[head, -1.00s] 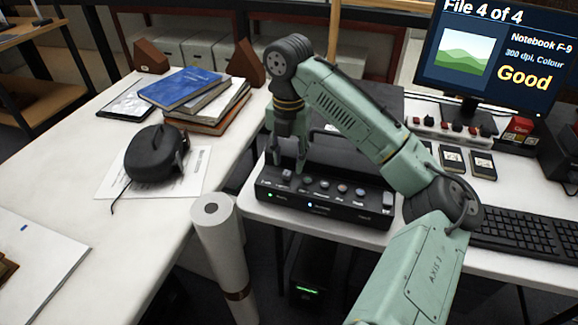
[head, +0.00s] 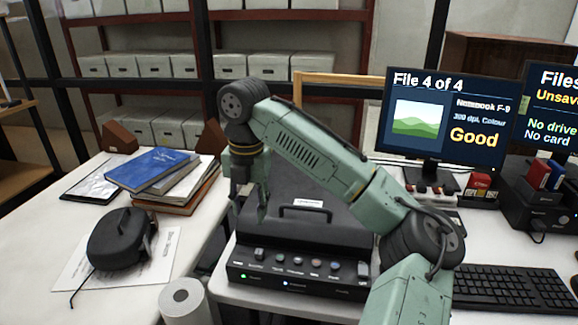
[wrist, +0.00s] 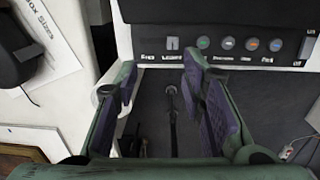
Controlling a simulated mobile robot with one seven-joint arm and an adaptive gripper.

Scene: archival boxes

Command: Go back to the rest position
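My gripper (head: 250,200) hangs fingers-down above the left front of the black scanner (head: 300,236) in the head view. In the wrist view my gripper (wrist: 160,85) has its two purple-padded fingers apart, with nothing between them. The scanner's front panel (wrist: 225,45) with its row of buttons shows beyond the fingertips there. My green arm reaches in from the lower right of the head view.
A black device (head: 122,238) lies on paper at left, near stacked books (head: 165,176). A paper roll (head: 187,298) stands in front. Monitors (head: 440,118), a card dock (head: 540,205) and a keyboard (head: 510,290) are at right. Shelves of boxes (head: 155,66) stand behind.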

